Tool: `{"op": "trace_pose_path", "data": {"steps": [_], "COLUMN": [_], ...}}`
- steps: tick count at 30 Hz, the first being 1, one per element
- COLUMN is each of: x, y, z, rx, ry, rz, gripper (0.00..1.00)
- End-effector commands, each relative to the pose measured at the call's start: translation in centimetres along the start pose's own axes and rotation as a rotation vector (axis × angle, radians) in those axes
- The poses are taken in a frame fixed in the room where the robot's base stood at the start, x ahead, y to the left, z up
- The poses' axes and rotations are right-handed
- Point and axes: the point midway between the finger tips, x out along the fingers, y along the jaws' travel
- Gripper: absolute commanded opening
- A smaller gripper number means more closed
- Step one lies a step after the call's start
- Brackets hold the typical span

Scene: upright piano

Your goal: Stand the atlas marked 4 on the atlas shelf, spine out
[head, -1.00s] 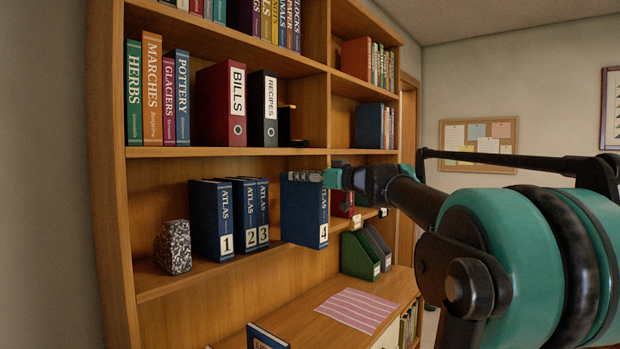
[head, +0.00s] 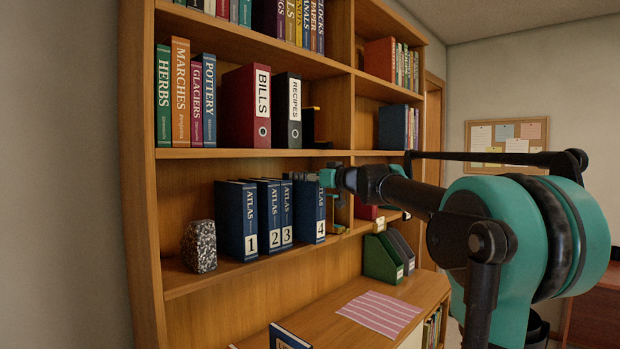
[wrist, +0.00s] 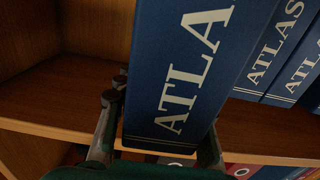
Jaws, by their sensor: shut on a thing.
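The blue atlas marked 4 (head: 309,212) is upright with its labelled spine facing out, just right of atlas 3 (head: 287,212) at the front of the atlas shelf (head: 225,277). I cannot tell if its base rests on the board. My gripper (head: 306,177) is shut on the upper part of atlas 4. In the wrist view its fingers lie on either side of the spine (wrist: 185,70), with the neighbouring atlases (wrist: 275,50) to the right. Atlas 1 (head: 236,218) and atlas 2 (head: 266,215) stand upright further left.
A speckled stone block (head: 199,246) stands left of the atlases. A small orange-and-dark piece (head: 338,222) is right of atlas 4. Upright binders (head: 246,107) fill part of the shelf above.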

Motion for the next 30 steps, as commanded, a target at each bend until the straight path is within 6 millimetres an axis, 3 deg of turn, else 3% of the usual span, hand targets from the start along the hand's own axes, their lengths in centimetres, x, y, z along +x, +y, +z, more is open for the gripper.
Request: {"op": "trace_pose_path", "data": {"steps": [15,30], "x": [4.9,6.1], "y": [0.0,0.0], "z": [-0.1,-0.1], "rx": [0.001,0.001], "ry": [0.001,0.001], "rz": [-0.001,0.0], "gripper": [0.0,0.0]}}
